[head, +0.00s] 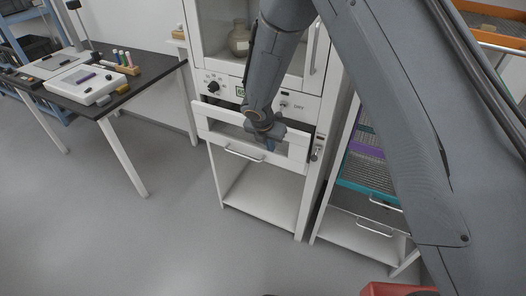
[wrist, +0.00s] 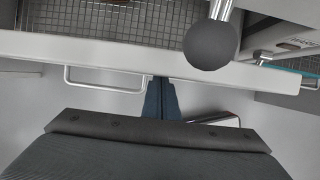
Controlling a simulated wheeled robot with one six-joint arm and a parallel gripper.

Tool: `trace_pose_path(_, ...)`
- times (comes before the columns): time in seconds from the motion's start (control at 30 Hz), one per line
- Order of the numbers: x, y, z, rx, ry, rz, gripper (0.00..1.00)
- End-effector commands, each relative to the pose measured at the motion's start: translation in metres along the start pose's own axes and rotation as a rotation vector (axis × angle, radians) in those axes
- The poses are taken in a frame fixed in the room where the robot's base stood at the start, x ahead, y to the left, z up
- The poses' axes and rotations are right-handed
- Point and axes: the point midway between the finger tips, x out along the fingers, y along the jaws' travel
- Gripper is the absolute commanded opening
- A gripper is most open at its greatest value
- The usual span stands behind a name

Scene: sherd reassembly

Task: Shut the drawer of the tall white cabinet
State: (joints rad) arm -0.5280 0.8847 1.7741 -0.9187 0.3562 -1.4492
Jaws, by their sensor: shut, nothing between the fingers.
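The tall white cabinet (head: 314,130) stands in the middle of the head view. Its drawer (head: 215,136) sits below the control panel, and its white front stands out from the cabinet body. A bar handle (head: 243,154) is on the front. My gripper (head: 271,143) is shut and empty at the drawer front, right of the handle. In the wrist view the dark fingers (wrist: 161,84) meet the lower edge of a white front (wrist: 230,73), just right of a bar handle (wrist: 105,84). I cannot tell whether they touch it.
A dark round knob (wrist: 210,45) is close by in the wrist view. A rack with purple and teal trays (head: 366,172) stands right of the cabinet. A black-topped table (head: 150,75) with small items is at left. The grey floor (head: 130,240) in front is clear.

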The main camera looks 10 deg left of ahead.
Motion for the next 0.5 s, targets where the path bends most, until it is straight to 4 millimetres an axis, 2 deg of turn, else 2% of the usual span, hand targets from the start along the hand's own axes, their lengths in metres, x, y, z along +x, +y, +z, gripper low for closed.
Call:
trace_pose_path(0.2,0.0049,-0.0026,0.0117,0.000,0.001,-0.001,0.00)
trace_pose_path(0.5,0.0059,-0.0015,0.0133,-0.002,0.000,0.001,0.00)
